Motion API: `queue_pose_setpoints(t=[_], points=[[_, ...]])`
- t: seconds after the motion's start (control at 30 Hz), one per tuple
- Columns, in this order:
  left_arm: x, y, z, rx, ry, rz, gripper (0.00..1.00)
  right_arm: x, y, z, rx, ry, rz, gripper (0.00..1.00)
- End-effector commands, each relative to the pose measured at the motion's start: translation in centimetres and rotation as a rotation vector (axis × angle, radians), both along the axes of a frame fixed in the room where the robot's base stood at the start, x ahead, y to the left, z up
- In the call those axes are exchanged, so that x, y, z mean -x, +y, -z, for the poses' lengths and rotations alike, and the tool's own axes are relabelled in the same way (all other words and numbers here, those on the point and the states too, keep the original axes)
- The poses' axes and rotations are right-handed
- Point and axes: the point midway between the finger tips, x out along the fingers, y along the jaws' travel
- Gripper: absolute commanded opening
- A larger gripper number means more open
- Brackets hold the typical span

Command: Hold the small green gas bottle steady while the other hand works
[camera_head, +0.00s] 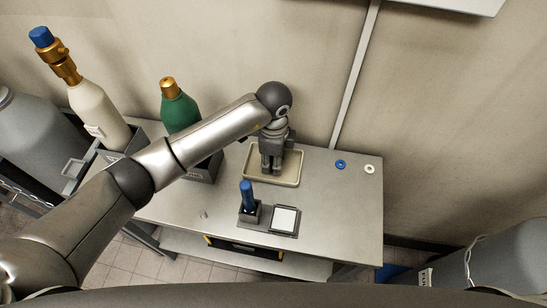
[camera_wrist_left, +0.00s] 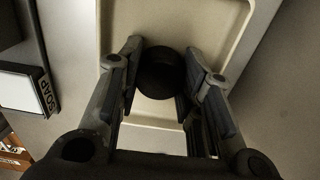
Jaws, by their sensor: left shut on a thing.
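The small green gas bottle (camera_head: 180,110) with a brass top stands upright in a dark holder (camera_head: 204,170) on the bench. My left forearm hides part of the bottle and holder. My left gripper (camera_head: 271,170) is apart from the bottle, to its right, pointing down over a beige tray (camera_head: 294,181). In the left wrist view, its fingers (camera_wrist_left: 168,75) are shut on a dark round piece (camera_wrist_left: 161,82) above the tray (camera_wrist_left: 262,30). I cannot tell what that piece is. My right gripper is in neither view.
A cream bottle (camera_head: 98,115) with a brass valve and blue cap stands at left. A blue-handled tool (camera_head: 247,196) sits upright in a small block beside a white-topped pad (camera_head: 284,220). Blue (camera_head: 340,164) and white (camera_head: 369,169) rings lie on the bench's right.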

Motion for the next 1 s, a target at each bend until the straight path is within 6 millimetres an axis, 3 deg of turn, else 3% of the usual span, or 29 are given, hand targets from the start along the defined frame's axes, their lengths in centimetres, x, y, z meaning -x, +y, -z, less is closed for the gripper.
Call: queue_pose_setpoints(t=[0.03,0.07,0.23,0.67,1.0], points=[[0.0,0.0,0.3,0.0,0.0,0.0,0.05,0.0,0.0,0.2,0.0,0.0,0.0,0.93],[0.0,0.0,0.3,0.0,0.0,0.0,0.35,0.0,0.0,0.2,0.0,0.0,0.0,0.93],[0.0,0.0,0.2,0.0,0.001,0.0,0.55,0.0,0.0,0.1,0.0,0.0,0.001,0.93],[-0.1,0.0,-0.7,0.001,-0.001,0.0,0.55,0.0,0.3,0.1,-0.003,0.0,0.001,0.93],[-0.1,0.0,-7.6,0.002,-0.005,0.002,0.55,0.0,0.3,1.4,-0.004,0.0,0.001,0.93]])
